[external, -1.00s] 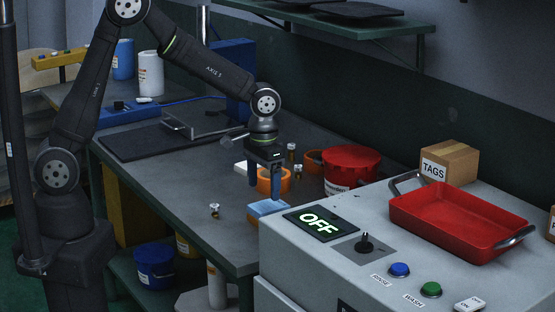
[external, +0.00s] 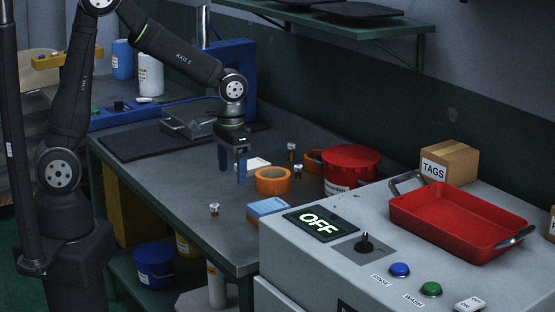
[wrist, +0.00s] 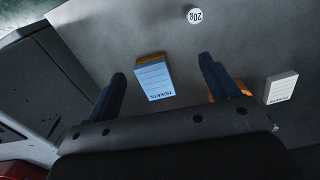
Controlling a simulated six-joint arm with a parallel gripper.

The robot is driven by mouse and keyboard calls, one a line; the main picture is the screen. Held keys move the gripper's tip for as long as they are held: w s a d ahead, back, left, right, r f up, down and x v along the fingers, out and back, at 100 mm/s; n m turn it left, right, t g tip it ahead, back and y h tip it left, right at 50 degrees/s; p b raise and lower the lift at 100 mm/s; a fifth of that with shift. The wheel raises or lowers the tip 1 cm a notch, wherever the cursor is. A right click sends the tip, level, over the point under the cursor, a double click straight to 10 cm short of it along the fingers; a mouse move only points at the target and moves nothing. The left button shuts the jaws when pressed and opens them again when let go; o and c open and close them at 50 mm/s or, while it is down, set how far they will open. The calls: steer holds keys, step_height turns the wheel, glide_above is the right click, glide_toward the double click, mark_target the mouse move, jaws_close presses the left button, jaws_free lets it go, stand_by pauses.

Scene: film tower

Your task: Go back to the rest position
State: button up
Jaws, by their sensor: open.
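My gripper (external: 232,176) hangs above the grey table (external: 185,180), fingers pointing down, open with nothing between them. It is left of the orange ring (external: 272,180) and in front of the metal clamp plate (external: 190,125). In the wrist view both dark blue fingers are spread apart. A blue ticket pad (wrist: 154,80) shows beyond them, and a white ticket pad (wrist: 281,87) lies right of the right finger, which partly hides the orange ring.
Small weights (external: 214,209) stand on the table, one marked 20g (wrist: 194,15). A red lidded tub (external: 350,165) is behind. The grey machine (external: 300,255) with an OFF display (external: 319,222) and red tray (external: 455,218) fills the right. A blue press (external: 235,70) stands at the back.

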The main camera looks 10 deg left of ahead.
steer(key=w+a+f, duration=0.2)
steer(key=w+a, duration=0.1)
steer(key=w, duration=0.1)
steer(key=w+a+f, duration=0.3)
steer(key=w+a, duration=0.1)
steer(key=w, duration=0.1)
steer(key=w+a+f, duration=0.2)
steer(key=w+a, duration=0.2)
steer(key=w, duration=0.1)
steer(key=shift+w+a+f, duration=0.1)
steer(key=shift+a+f, duration=0.1)
steer(key=shift+f, duration=0.2)
